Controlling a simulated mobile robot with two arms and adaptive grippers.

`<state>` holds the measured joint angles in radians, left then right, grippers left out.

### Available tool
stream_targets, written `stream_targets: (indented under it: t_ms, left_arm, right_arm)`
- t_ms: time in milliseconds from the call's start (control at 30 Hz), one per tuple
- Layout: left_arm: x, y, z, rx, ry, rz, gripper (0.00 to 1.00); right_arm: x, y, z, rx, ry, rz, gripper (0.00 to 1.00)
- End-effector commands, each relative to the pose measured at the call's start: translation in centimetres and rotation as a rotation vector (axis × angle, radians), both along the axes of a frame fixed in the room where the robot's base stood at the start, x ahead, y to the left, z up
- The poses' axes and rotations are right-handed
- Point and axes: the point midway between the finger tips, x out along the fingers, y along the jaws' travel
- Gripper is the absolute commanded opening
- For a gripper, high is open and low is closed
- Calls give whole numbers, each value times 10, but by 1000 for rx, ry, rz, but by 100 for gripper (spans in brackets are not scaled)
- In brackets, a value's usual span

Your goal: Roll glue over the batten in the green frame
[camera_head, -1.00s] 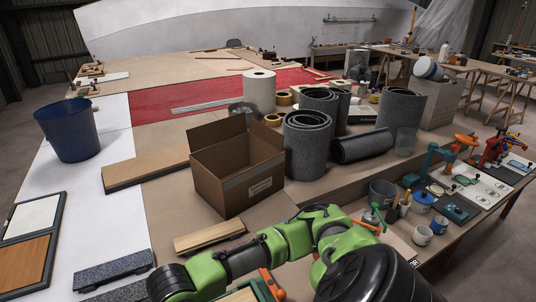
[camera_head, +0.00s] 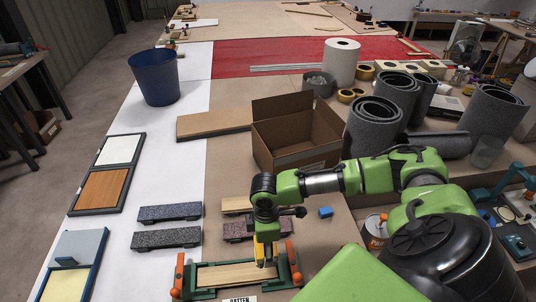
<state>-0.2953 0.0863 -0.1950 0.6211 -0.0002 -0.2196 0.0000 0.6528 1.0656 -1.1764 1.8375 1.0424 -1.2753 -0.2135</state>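The green frame (camera_head: 207,295) lies at the bottom of the head view, with orange clamp handles at both ends. A pale wooden batten (camera_head: 225,274) lies flat in it, behind a label reading "BATTEN". My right arm comes in from the right, and its dark gripper (camera_head: 265,256) points down over the batten's right part. A small yellow tool (camera_head: 259,249) shows at the fingers and appears held. Its lower end is at the batten; I cannot tell whether it touches. The wrist hides part of it. My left gripper is out of view.
Dark speckled blocks (camera_head: 168,212) and a framed panel (camera_head: 102,188) lie to the left. An open cardboard box (camera_head: 297,137) and grey felt rolls (camera_head: 375,127) stand behind my arm. An orange-labelled can (camera_head: 375,231) and a small blue block (camera_head: 325,212) are nearby.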

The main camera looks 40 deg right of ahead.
Motion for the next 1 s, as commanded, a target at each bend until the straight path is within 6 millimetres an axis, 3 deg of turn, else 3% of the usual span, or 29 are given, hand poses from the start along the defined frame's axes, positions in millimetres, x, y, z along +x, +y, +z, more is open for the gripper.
stream_targets:
  t_ms: [333, 1000]
  left_arm:
    - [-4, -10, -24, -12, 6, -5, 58]
    - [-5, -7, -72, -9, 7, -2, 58]
  right_arm:
    - [26, 38, -3, 4, -4, 1, 16]
    - [75, 111, -3, 2, -5, 2, 16]
